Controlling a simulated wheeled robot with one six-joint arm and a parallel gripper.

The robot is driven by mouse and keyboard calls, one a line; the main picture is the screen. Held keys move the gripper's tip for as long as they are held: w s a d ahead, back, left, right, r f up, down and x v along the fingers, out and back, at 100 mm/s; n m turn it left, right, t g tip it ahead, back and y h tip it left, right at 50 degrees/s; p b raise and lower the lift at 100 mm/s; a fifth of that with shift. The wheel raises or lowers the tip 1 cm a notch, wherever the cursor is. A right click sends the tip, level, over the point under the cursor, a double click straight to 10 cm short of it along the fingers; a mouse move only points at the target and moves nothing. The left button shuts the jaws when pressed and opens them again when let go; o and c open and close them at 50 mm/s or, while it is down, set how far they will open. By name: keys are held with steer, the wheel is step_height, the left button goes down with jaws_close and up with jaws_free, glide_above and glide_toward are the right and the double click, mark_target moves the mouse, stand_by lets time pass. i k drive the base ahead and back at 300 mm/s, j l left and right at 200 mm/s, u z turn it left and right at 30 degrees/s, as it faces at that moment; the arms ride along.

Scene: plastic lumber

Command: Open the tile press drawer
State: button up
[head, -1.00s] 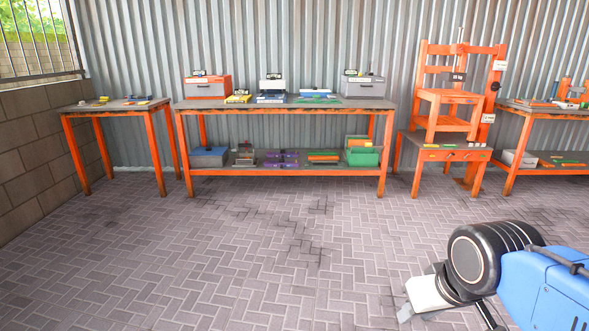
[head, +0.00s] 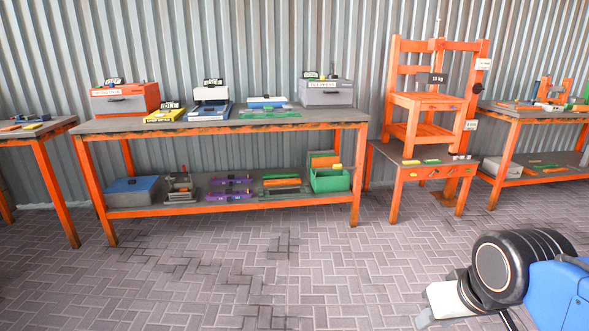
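Two box-shaped machines with front drawers stand on the long orange-framed workbench (head: 260,126). One is a grey box (head: 326,93) at the bench's right end, with a pale label on its front. The other is an orange box with a grey front (head: 124,102) at the left end, also labelled. The labels are too small to read surely, so I cannot tell which is the tile press. Both drawer fronts look closed. My gripper (head: 437,305) is at the lower right, low over the floor and far from the bench. Its fingers do not show clearly.
Yellow, blue and green items lie between the boxes. The lower shelf holds a blue-lidded box (head: 132,190), purple pieces and a green crate (head: 330,179). A tall orange press frame (head: 428,100) stands right of the bench. The brick floor (head: 250,270) in front is clear.

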mark_target(333, 96)
steer(key=i, duration=1.65)
